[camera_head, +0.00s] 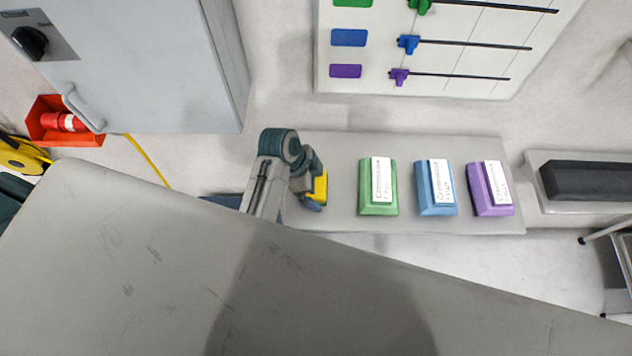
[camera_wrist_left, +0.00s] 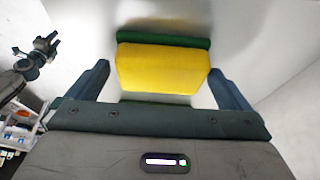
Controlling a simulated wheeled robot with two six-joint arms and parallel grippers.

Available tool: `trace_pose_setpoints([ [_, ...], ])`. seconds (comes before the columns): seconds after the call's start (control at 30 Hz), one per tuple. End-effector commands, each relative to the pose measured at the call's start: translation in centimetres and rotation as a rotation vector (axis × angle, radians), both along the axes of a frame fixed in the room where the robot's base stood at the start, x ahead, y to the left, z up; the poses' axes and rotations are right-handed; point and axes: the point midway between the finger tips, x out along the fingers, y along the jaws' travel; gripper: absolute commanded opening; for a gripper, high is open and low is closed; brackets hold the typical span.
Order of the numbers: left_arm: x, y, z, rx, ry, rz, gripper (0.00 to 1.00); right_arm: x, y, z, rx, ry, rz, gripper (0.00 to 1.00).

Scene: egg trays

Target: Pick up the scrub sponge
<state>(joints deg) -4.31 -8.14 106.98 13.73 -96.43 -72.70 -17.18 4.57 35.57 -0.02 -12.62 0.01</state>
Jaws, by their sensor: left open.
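The scrub sponge (camera_head: 321,187) is a yellow block with a dark green scrub layer. It is at the left end of the grey shelf in the head view, partly hidden by my left gripper (camera_head: 312,190). In the left wrist view the sponge (camera_wrist_left: 162,68) lies between the two fingers, its yellow side facing the camera and its green edge at the far side.
Green (camera_head: 378,187), blue (camera_head: 436,188) and purple (camera_head: 490,189) labelled blocks stand in a row on the shelf (camera_head: 340,150), right of the sponge. A panel with coloured sliders (camera_head: 440,45) is above. A grey cabinet (camera_head: 150,70) stands left. A large grey surface (camera_head: 130,260) fills the foreground.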

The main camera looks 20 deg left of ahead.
Motion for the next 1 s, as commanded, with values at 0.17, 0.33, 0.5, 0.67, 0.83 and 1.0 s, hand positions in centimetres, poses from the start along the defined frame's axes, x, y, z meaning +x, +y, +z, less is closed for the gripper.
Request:
trace_pose_setpoints([
  [0.17,0.1,-0.2,-0.5,0.001,-0.001,0.000,1.00,-0.2,0.0,0.1,0.001,0.003,0.000,0.36],
  [0.33,0.1,-0.2,-0.5,0.001,-0.001,0.000,0.90,-0.2,0.0,0.1,0.001,0.002,0.000,0.36],
  [0.5,0.1,-0.2,-0.5,0.001,-0.001,0.000,0.60,0.0,0.0,0.1,0.001,0.000,0.000,0.36],
  [0.67,0.1,-0.1,-0.5,0.001,-0.001,0.000,0.60,0.0,0.0,0.1,0.001,0.000,0.000,0.36],
  [0.83,0.1,-0.2,-0.3,0.001,-0.002,0.001,0.60,0.0,0.0,-0.1,0.001,0.000,0.000,0.36],
  [1.0,0.2,-0.1,0.7,0.001,-0.004,0.001,0.60,0.0,0.0,-0.8,0.001,0.000,0.000,0.36],
])
